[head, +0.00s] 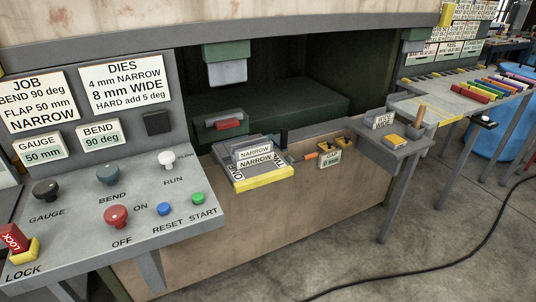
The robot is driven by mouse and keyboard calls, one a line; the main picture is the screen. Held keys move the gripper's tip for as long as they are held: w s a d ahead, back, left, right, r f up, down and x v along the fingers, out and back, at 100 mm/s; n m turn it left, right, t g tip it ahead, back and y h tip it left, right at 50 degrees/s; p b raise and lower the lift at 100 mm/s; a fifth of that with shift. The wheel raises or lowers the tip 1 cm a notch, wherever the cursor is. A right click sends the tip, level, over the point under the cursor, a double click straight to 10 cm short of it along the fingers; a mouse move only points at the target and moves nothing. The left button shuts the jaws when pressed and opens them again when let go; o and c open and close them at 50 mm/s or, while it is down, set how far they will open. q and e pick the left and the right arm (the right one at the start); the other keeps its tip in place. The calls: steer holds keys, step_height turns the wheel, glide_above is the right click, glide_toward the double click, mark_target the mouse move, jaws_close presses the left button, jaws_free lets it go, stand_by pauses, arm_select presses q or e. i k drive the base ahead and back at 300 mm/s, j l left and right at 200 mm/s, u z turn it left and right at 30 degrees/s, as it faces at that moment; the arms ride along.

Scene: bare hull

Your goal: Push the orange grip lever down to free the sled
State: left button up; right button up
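A small orange handle (311,156), which looks like the grip lever, sticks out at the front edge of the press bed, left of a small tag. It looks roughly level, but it is too small to tell its exact tilt. To its left, a grey tray-like block with a yellow front edge (264,181) juts from the bed and may be the sled. It carries pieces labelled NARROW (255,160). Whether a latch holds it cannot be seen. Neither of my grippers is in view.
A sloped control panel (130,215) with knobs and buttons fills the left front. A small grey side shelf (392,148) with a WIDE piece stands to the right. A rack table with coloured bars (490,88) is behind it. A black cable (425,262) crosses the open floor.

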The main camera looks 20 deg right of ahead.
mark_target(306, 157)
steer(key=i+l+u, duration=0.1)
steer(key=l+u, duration=0.25)
steer(key=l, duration=0.15)
steer(key=l+u, duration=0.7)
steer(key=l, duration=0.3)
